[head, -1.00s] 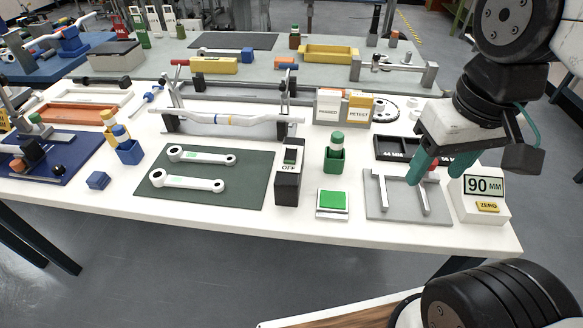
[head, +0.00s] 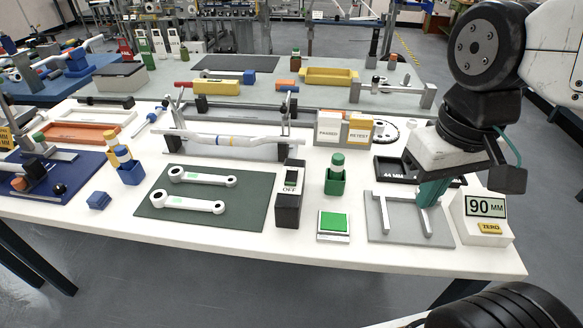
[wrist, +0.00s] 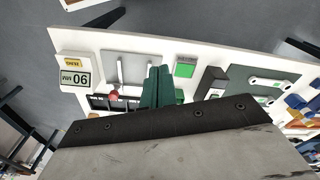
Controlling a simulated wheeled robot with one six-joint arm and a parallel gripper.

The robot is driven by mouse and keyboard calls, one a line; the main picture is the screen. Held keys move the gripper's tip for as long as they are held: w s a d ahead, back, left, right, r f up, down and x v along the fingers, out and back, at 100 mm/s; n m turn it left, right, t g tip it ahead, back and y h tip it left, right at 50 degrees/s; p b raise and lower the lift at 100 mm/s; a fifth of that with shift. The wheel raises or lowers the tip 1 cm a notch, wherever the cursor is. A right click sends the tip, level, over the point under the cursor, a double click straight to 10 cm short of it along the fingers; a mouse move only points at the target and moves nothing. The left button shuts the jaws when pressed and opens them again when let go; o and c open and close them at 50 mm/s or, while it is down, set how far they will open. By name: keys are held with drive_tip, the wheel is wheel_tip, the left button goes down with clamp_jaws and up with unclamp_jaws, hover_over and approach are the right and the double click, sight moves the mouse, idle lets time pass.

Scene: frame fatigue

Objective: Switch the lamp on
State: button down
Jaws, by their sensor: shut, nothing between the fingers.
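A dark switch box (head: 288,207) stands on the white table to the right of the green mat. Its upper face carries a rocker (head: 291,178) and the word OFF. It also shows in the wrist view (wrist: 210,82). I cannot make out a lamp for certain. My gripper (head: 430,193) has teal fingers, pressed together and empty, pointing down over the grey plate at the right of the table. In the wrist view the shut fingers (wrist: 158,88) lie between the grey plate and the green button. The gripper is well to the right of the switch box, not touching it.
A green button (head: 334,224) and a green holder with a green-capped item (head: 336,180) stand between the switch box and my gripper. A 90 MM gauge (head: 482,216) is at the right.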

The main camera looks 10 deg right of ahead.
drive_tip(key=w+a+g, duration=0.1)
drive_tip(key=w+a, duration=0.4)
drive_tip(key=w, duration=0.3)
drive_tip(key=m+t, duration=0.2)
drive_tip(key=m, duration=0.2)
hover_over(291, 170)
drive_tip(key=s, duration=0.2)
drive_tip(key=shift+s+a+f, duration=0.1)
drive_tip(key=shift+a+f, duration=0.1)
drive_tip(key=shift+f, duration=0.25)
drive_tip(key=shift+s+a+f, duration=0.1)
drive_tip(key=shift+a+f, duration=0.05)
drive_tip(key=shift+f, duration=0.3)
drive_tip(key=f, duration=0.4)
drive_tip(key=w+f, duration=0.1)
drive_tip(key=f, duration=0.9)
drive_tip(key=shift+w+d, duration=0.35)
drive_tip(key=shift+w, duration=0.05)
drive_tip(key=shift+r, duration=0.1)
